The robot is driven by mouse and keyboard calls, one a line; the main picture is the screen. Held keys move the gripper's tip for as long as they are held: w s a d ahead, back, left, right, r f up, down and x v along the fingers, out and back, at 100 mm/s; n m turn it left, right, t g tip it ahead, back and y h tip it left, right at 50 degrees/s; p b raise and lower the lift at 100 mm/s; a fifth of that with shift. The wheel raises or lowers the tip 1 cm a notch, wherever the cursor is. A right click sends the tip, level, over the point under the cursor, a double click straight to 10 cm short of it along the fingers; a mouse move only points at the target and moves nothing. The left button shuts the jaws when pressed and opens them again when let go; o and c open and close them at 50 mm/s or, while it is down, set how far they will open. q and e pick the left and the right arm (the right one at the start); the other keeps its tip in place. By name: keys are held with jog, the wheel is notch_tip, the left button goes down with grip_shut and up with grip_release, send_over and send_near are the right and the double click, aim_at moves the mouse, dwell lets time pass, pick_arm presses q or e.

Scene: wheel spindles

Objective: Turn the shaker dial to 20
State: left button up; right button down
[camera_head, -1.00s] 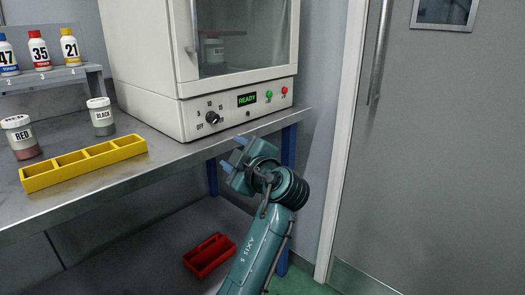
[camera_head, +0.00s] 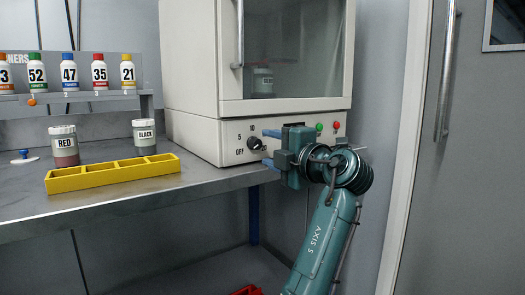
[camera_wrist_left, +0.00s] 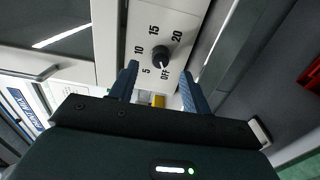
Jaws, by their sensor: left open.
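The shaker (camera_head: 200,135) is a white cabinet with a glass door, standing on the metal bench. Its black dial (camera_head: 255,143) is on the lower front panel, with 5, 10 and OFF visible around it. In the left wrist view the dial (camera_wrist_left: 161,54) has marks OFF, 5, 10, 15 and 20, and its pointer appears to face OFF. My left gripper (camera_head: 268,148) is open in front of the panel, its blue fingers pointing at the dial. In the left wrist view the dial shows between and just beyond the fingertips (camera_wrist_left: 160,68). My right gripper is not in view.
A yellow divided tray (camera_head: 112,173), a RED jar (camera_head: 64,147) and a BLACK jar (camera_head: 144,135) stand on the bench to the left. Numbered toner bottles line a shelf (camera_head: 75,97) behind. Green and red buttons (camera_head: 328,126) are right of the gripper.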

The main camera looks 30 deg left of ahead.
aim_at(258, 145)
pick_arm(q)
jog(key=shift+x, duration=2)
jog(key=shift+c, duration=0.3)
jog(key=c, duration=0.9)
